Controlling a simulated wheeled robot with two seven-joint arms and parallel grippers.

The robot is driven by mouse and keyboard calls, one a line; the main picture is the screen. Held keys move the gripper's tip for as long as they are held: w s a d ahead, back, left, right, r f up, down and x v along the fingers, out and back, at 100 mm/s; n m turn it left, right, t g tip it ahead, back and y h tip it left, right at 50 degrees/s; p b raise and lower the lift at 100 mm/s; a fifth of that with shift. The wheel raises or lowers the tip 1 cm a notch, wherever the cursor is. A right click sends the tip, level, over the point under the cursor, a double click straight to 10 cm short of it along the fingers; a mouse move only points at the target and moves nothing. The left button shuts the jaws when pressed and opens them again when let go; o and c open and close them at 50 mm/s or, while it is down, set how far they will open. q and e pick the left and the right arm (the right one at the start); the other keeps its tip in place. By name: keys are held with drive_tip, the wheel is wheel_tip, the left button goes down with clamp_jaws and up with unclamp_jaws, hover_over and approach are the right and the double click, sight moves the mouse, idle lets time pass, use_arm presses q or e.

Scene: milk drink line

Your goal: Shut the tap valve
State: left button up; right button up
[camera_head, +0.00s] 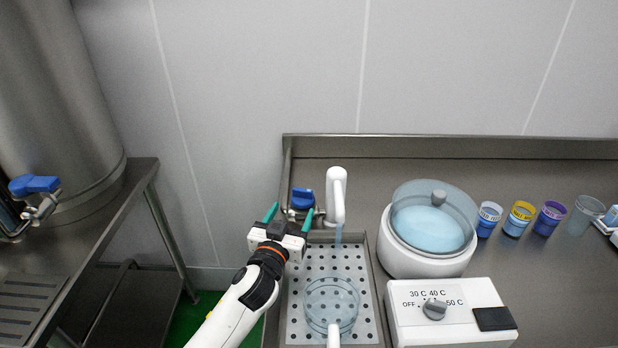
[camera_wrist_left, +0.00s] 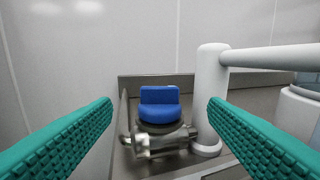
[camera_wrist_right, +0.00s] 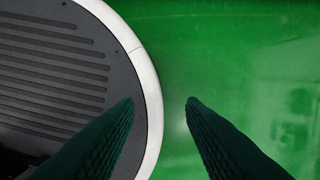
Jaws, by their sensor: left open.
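The tap has a white spout (camera_head: 336,196) and a blue valve handle (camera_head: 302,198) on a metal body to its left. In the left wrist view the blue handle (camera_wrist_left: 160,105) stands beyond and between the fingertips, apart from both, with its flat grip side-on across the picture. My left gripper (camera_head: 290,213) is open and empty in front of the valve. A pale blue stream (camera_head: 338,236) hangs below the spout. A clear round vessel (camera_head: 332,300) with a white handle stands under it on the perforated drain plate (camera_head: 366,325). My right gripper (camera_wrist_right: 160,103) is open and empty over the green floor.
A white warmer with a clear lid (camera_head: 430,262) and a control box with a dial (camera_head: 450,325) stand right of the drain plate. Several banded cups (camera_head: 489,220) stand further right. A steel tank (camera_head: 55,110) with another blue-handled valve (camera_head: 34,185) is at left.

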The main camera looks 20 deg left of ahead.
sight(302, 192)
use_arm(q)
drive_tip(key=w, duration=0.3)
drive_tip(key=shift+w+r+p, duration=0.3)
drive_tip(key=shift+w, duration=0.1)
drive_tip(key=w, duration=0.6)
drive_tip(key=shift+f, duration=0.25)
drive_tip(key=shift+w, duration=0.65)
use_arm(e)
drive_tip(key=shift+s+r, duration=0.25)
drive_tip(key=shift+s, duration=0.3)
drive_tip(key=shift+s+r, duration=0.25)
drive_tip(key=shift+s, duration=0.25)
drive_tip(key=shift+s, duration=0.1)
